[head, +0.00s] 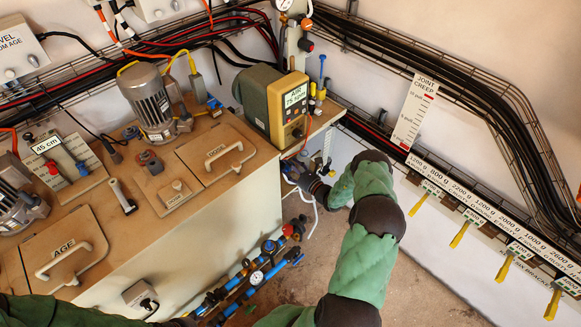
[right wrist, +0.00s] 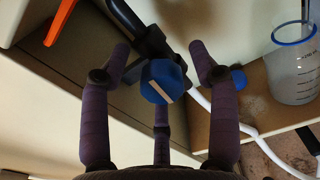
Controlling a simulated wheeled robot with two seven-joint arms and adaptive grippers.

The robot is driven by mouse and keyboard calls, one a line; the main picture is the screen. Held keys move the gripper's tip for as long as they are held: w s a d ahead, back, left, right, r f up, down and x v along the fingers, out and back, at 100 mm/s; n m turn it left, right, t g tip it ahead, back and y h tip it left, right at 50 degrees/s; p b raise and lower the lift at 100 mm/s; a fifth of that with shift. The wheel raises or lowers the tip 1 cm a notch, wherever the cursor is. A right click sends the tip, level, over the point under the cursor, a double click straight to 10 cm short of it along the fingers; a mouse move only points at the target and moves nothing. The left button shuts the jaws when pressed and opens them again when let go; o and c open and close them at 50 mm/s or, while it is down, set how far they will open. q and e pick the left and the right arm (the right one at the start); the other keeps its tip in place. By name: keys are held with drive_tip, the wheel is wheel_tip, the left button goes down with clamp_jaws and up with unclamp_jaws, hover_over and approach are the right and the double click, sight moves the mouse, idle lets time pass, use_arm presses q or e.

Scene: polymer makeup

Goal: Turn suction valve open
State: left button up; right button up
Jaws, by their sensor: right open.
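A blue hexagonal valve knob (right wrist: 160,78) with a pale stripe on its face sits on a dark fitting in the right wrist view. I take it for the suction valve, though no label shows. My right gripper (right wrist: 163,62) is open, with two dark fingers on either side of the knob and a third below it. Gaps show between the side fingers and the knob; contact with the third finger cannot be told. In the head view my right gripper (head: 298,172) reaches past the cabinet's right end, and the knob is hidden there. My left gripper is not visible.
The wooden-topped cabinet (head: 225,200) stands close left of my right gripper. A yellow AIR meter (head: 290,110) sits on its far corner. Blue and red valves with pipes (head: 250,275) run along its front. A clear beaker (right wrist: 293,70) stands right of the fingers.

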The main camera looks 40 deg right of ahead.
drive_tip(key=c, duration=1.1)
drive_tip(key=shift+c, duration=0.2)
drive_tip(key=shift+r, duration=0.1)
drive_tip(key=shift+d+n, duration=0.1)
drive_tip(key=shift+n, duration=0.5)
drive_tip(key=o, duration=1.1)
drive_tip(key=shift+r, duration=0.1)
drive_tip(key=shift+o, duration=0.2)
